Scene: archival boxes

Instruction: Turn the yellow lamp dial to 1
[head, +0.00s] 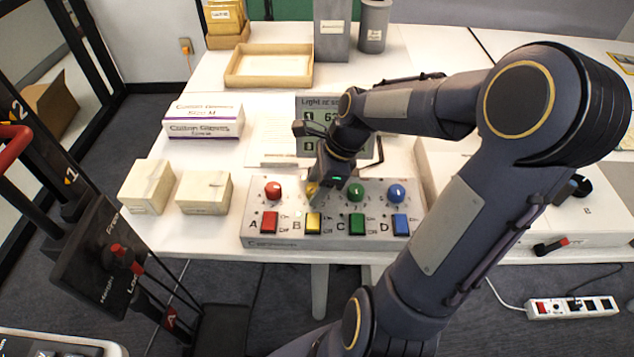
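A control box (258,242) stands at the front edge of the white table. It carries red (273,190), green (356,192) and blue (396,193) dials in a row, with red, yellow, green and blue switches below them, lettered A to D. The yellow dial (312,188) shows only as a small yellow patch, between the red and green dials. My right gripper (316,194) reaches down over it and hides most of it. I cannot tell whether the fingers touch or grip the dial, nor its setting. My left gripper is not in view.
A display (318,103) stands behind the control box. Two small cream boxes (204,192) and a glove box (203,120) sit to its left, and a wooden tray (268,66) lies farther back. Another white unit with a black knob (578,186) is at the right.

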